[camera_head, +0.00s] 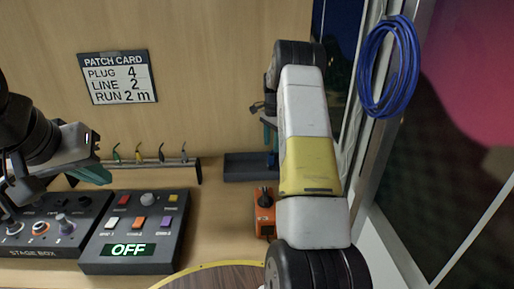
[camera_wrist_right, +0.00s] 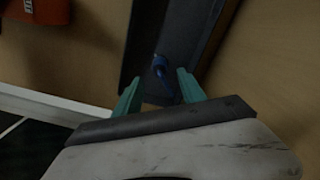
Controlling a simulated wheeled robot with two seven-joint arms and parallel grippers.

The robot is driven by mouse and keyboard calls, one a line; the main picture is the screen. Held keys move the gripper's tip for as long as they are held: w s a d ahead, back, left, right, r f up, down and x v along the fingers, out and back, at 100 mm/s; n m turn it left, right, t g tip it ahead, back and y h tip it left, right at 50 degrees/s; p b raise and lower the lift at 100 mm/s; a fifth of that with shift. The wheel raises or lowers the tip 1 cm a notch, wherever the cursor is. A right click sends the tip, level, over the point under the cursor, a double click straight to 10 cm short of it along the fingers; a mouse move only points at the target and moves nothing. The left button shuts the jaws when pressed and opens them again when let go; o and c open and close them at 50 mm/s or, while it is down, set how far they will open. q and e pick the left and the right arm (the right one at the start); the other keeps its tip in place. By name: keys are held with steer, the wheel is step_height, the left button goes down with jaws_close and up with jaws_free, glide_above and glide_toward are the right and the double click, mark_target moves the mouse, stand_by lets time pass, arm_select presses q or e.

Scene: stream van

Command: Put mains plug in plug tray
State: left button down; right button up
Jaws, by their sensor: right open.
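A small blue piece (camera_wrist_right: 160,68), which looks like the mains plug, lies inside the dark plug tray (camera_wrist_right: 143,40) in the right wrist view. In the head view the tray (camera_head: 240,170) stands against the back wall, and a bit of blue (camera_head: 272,159) shows at its right end. My right gripper (camera_wrist_right: 158,78) is open above the tray, its teal fingertips on either side of the blue piece and apart from it. In the head view the right arm hides much of that gripper. My left gripper (camera_head: 92,174) hangs above the control boxes at left; its opening is unclear.
An orange box (camera_head: 264,222) with a black fitting on top stands in front of the tray. At left are a control box showing OFF (camera_head: 128,250) and a stage box (camera_head: 40,232). A rack (camera_head: 150,163) holds several coloured leads. A blue cable coil (camera_head: 388,65) hangs at right.

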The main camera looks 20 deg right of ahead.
step_height(320, 180, up, 5)
steer(key=shift+f, duration=0.1)
steer(key=s+a+r+n+t+y, duration=0.1)
steer(key=s+a+r+n+t, duration=0.1)
steer(key=s+a+r+n, duration=0.5)
steer(key=s+a+r+t, duration=0.1)
steer(key=s+a+r, duration=0.4)
steer(key=s+r, duration=0.5)
steer(key=s+a+r+n+t, duration=0.1)
steer(key=s+a+n, duration=0.3)
steer(key=s, duration=0.6)
steer(key=s+a+n+t+y, duration=0.1)
steer(key=s+a+n, duration=0.3)
steer(key=s, duration=0.6)
steer(key=shift+s+r+t, duration=0.35)
steer(key=shift+r+t, duration=0.05)
steer(key=shift+t, duration=0.2)
